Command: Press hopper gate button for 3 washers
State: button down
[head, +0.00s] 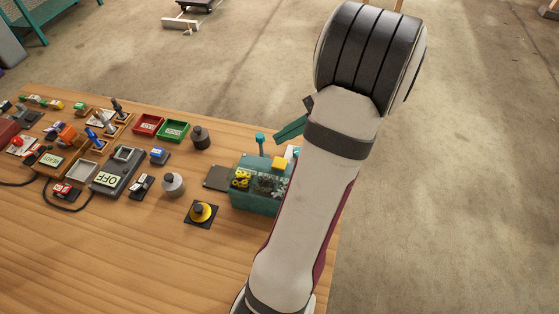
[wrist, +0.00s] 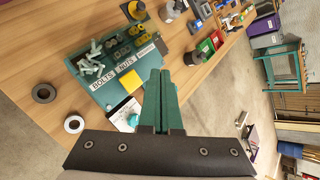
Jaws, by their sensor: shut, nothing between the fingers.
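A teal hopper box (head: 252,203) stands at the right end of the wooden table, partly hidden by my arm in the head view. In the wrist view the box (wrist: 121,35) has compartments with bolts (wrist: 92,66), nuts and a third kind of part. Labels read BOLTS and NUTS; the third is too small to read. A yellow square block (head: 281,163) sits beside the labels and also shows in the wrist view (wrist: 129,81). My gripper (head: 279,137) has teal fingers, shut and empty, above and apart from the box. The fingers (wrist: 162,72) show right of the yellow block.
A yellow round button on a black base (head: 202,212), grey knobs (head: 173,184), red (head: 148,124) and green (head: 173,130) trays and several switches lie to the left. Two rings (wrist: 43,93) lie on bare table.

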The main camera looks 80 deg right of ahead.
notch_tip(320, 180, up, 3)
jog(key=shift+r, duration=0.1)
send_near(276, 162)
jog(key=shift+w+a+f, duration=0.2)
jog(key=shift+w+f, duration=0.25)
jog(key=shift+w, duration=0.4)
jog(key=shift+w+a+f, duration=0.15)
jog(key=shift+w+f, duration=0.3)
jog(key=shift+w, duration=0.4)
jog(key=shift+w+a+f, duration=0.2)
jog(key=shift+w+f, duration=0.25)
jog(key=shift+w, duration=0.35)
jog(key=shift+f, duration=0.1)
jog(key=shift+f, duration=0.3)
jog(key=shift+f, duration=0.75)
dwell(0.9)
jog(key=shift+r, duration=1.2)
